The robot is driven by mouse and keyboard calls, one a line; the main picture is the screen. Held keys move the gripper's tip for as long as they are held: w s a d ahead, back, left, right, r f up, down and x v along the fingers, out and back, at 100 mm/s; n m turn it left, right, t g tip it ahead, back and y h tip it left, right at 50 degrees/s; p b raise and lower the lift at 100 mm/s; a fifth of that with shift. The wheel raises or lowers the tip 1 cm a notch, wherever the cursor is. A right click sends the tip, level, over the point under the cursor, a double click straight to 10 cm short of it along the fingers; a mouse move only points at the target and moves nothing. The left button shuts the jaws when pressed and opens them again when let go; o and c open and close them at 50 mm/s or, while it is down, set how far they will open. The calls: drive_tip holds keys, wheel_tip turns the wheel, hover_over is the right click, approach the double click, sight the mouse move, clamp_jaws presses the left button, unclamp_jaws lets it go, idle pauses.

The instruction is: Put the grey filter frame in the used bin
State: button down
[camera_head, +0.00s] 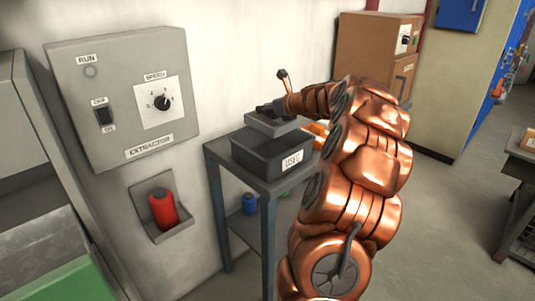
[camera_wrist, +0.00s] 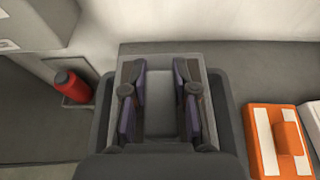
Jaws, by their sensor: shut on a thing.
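The grey filter frame (camera_head: 271,124) is a flat, light grey piece held roughly level over the used bin. My gripper (camera_head: 269,109) is shut on it from above. In the wrist view, the two dark fingers of my gripper (camera_wrist: 160,108) stand on either side of the frame's pale middle part (camera_wrist: 160,88). The used bin (camera_head: 260,158) is a dark grey open box with a "USED" label. Its dark wall shows around the frame in the wrist view (camera_wrist: 229,112). I cannot tell whether the frame touches the bin's rim; it hides most of the opening.
The bin stands on a grey metal stand (camera_head: 216,172) against the wall. An orange and white item (camera_wrist: 275,140) lies right of the bin. A red bottle (camera_head: 163,208) sits in a wall holder, below the extractor panel (camera_head: 122,95). A blue container (camera_head: 249,204) is on the lower shelf.

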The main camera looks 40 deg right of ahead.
wheel_tip(320, 180, down, 6)
drive_tip(key=shift+s+d+r+b, duration=0.15)
drive_tip(key=shift+b, duration=0.15)
drive_tip(key=shift+f, duration=1.85)
drive_tip(key=shift+f, duration=0.4)
